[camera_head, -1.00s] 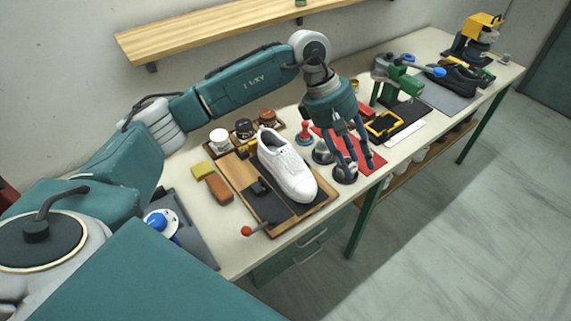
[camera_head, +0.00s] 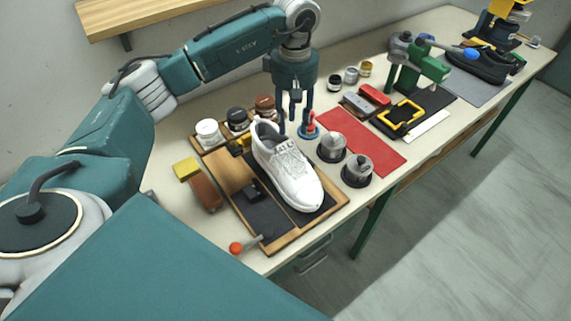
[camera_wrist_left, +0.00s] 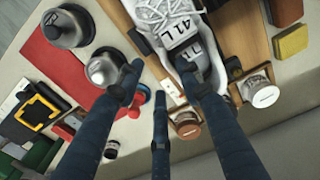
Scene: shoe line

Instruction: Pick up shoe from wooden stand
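The white lace-up shoe (camera_head: 287,172) sits on the wooden stand (camera_head: 232,178), toe toward the front right. In the left wrist view the shoe (camera_wrist_left: 176,22) shows its laces and tongue at the top. My left gripper (camera_head: 295,118) points down at the heel end of the shoe, its fingers spread and nothing between them. In the left wrist view the fingers (camera_wrist_left: 160,82) are apart, and one overlaps the shoe's opening; contact cannot be told. My right gripper is out of view.
Jars (camera_head: 237,120) stand behind the shoe, and a red stamp-like tool (camera_head: 309,126) stands beside the gripper. Two metal knobs (camera_head: 356,167) are right of the shoe. A red mat (camera_head: 372,140) lies beyond them.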

